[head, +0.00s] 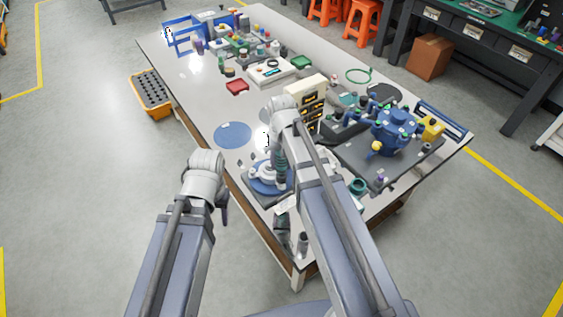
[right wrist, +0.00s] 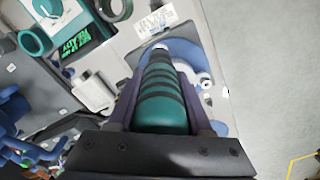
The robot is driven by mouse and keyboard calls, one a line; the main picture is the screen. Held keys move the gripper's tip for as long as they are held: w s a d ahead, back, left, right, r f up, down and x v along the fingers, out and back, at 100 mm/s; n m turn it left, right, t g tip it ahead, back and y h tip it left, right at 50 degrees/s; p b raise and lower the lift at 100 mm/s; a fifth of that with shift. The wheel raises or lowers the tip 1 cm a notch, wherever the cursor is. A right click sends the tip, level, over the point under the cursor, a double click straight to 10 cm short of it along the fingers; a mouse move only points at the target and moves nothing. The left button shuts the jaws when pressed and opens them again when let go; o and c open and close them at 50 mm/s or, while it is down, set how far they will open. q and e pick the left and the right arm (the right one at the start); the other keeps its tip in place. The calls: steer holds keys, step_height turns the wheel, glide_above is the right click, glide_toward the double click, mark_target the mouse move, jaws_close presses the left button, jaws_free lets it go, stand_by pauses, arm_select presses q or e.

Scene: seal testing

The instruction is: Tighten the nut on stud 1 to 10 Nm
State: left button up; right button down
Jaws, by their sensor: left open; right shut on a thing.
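My right gripper (head: 279,166) is shut on a teal, black-banded tool handle. In the right wrist view the tool (right wrist: 163,105) lies between the two fingers of the gripper (right wrist: 165,78), its far end over a white-and-blue round fixture (right wrist: 204,82). The fixture also shows in the head view, with a blue base (head: 262,188), partly behind my right arm. The tool's tip, stud 1 and its nut are hidden or too small to tell apart. My left gripper (head: 222,207) is open and empty, beyond the table's left edge and apart from the fixture.
A blue valve-like assembly (head: 397,128) stands on a dark plate at right. A beige panel (head: 306,95) stands close behind my right arm. A flat blue disc (head: 233,134) lies left of it. The table's left middle is mostly clear. A teal ring (right wrist: 36,40) lies near a green-lit display (right wrist: 76,44).

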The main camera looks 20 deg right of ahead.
steer(key=shift+f+b, duration=1.05)
stand_by(1.6)
steer(key=shift+r, duration=0.1)
stand_by(0.3)
steer(key=shift+r+p, duration=2.45)
steer(key=shift+p, duration=0.15)
steer(key=shift+d, duration=0.1)
